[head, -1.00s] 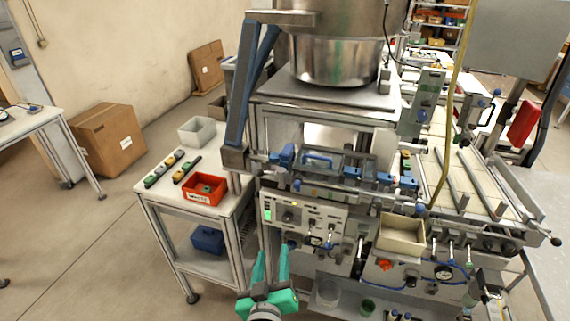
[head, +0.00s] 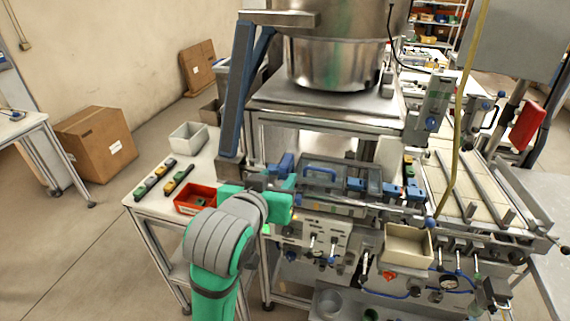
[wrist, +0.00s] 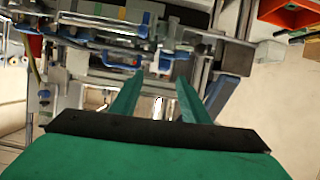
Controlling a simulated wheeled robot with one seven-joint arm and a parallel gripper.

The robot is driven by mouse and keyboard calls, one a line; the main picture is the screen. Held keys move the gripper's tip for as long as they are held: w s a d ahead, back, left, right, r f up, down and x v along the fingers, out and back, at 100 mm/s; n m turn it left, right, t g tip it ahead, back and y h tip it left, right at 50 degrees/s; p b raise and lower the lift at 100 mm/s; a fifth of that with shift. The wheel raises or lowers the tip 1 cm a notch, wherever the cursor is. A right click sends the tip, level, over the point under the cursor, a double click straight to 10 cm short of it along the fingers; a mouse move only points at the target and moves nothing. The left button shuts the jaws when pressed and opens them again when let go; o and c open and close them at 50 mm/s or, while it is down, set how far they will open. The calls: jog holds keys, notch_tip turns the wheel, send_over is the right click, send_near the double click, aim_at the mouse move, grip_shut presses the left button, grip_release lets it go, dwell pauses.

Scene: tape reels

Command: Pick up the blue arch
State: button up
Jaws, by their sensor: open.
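The blue arch (head: 320,173) is a thin, handle-like curve on the grey top of the machine in the head view. A curved blue piece (wrist: 120,66) left of the fingertips in the wrist view looks like the same arch, but I cannot be sure. My gripper (head: 287,184) is left of the arch, near the machine's front left corner, apart from it. Its two green fingers (wrist: 160,78) are spread with nothing between them. My forearm and wrist hide part of the machine's front left side.
A blue block (head: 281,165) stands left of the arch, close to my gripper. More blue fittings (head: 356,186) lie to its right. A red bin (head: 190,204) and a grey bin (head: 188,136) are on the side table. A steel drum (head: 335,50) rises behind.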

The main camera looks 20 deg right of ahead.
aim_at(285, 162)
jog(key=shift+y, duration=0.3)
jog(key=x, duration=0.2)
jog(key=r+x, duration=0.1)
jog(key=x, duration=0.1)
jog(key=shift+w+d+f, duration=0.2)
jog(key=shift+w, duration=0.35)
jog(key=shift+x, duration=2.75)
jog(key=shift+w+a+r, duration=0.1)
jog(key=shift+a+r, duration=0.05)
jog(key=shift+r, duration=0.05)
jog(key=shift+c, duration=0.7)
grip_shut()
